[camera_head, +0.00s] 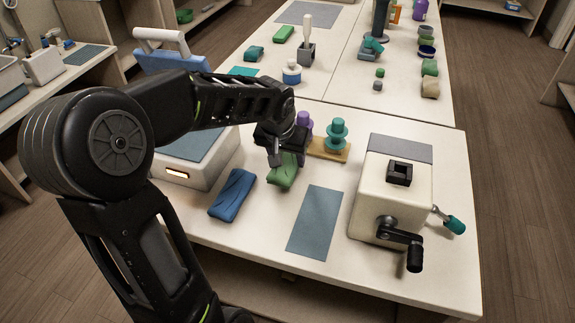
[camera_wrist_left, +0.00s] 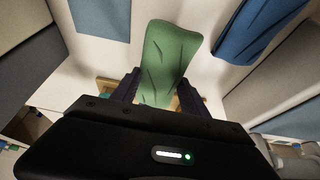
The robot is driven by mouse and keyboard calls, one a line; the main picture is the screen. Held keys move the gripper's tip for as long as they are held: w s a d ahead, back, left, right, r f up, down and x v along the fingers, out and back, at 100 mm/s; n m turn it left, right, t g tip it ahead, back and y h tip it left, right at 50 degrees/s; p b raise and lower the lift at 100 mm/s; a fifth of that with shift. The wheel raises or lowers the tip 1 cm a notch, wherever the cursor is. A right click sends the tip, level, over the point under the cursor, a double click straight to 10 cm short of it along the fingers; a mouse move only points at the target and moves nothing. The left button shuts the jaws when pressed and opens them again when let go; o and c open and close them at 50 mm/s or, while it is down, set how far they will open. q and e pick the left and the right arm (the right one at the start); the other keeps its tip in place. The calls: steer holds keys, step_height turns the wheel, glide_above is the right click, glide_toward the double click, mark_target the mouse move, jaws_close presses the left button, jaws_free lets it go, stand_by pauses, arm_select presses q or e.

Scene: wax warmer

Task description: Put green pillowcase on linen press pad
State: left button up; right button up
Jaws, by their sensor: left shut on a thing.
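A folded green pillowcase (camera_head: 284,172) is at my left gripper (camera_head: 280,156), close to the white table top; I cannot tell whether it is lifted. The left wrist view shows the green pillowcase (camera_wrist_left: 168,55) between the two dark fingers of the left gripper (camera_wrist_left: 158,92), which is shut on it. The press, with a white body, has a flat blue-grey pad (camera_head: 203,146) on top, left of the gripper and partly hidden by my arm. Its lid (camera_head: 165,52) with a white handle stands raised behind. My right gripper is not in view.
A folded blue pillowcase (camera_head: 232,194) lies between press and green pillowcase. A blue-grey mat (camera_head: 316,222) lies bare to the right. A cream box with a crank (camera_head: 390,195) stands further right. A wooden base (camera_head: 330,150) with purple and teal pieces is behind the gripper.

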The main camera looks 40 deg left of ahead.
mark_target(286, 163)
arm_select(q)
step_height(286, 163, down, 3)
steer(key=shift+f, duration=0.15)
steer(key=shift+f, duration=0.15)
steer(key=o, duration=1.4)
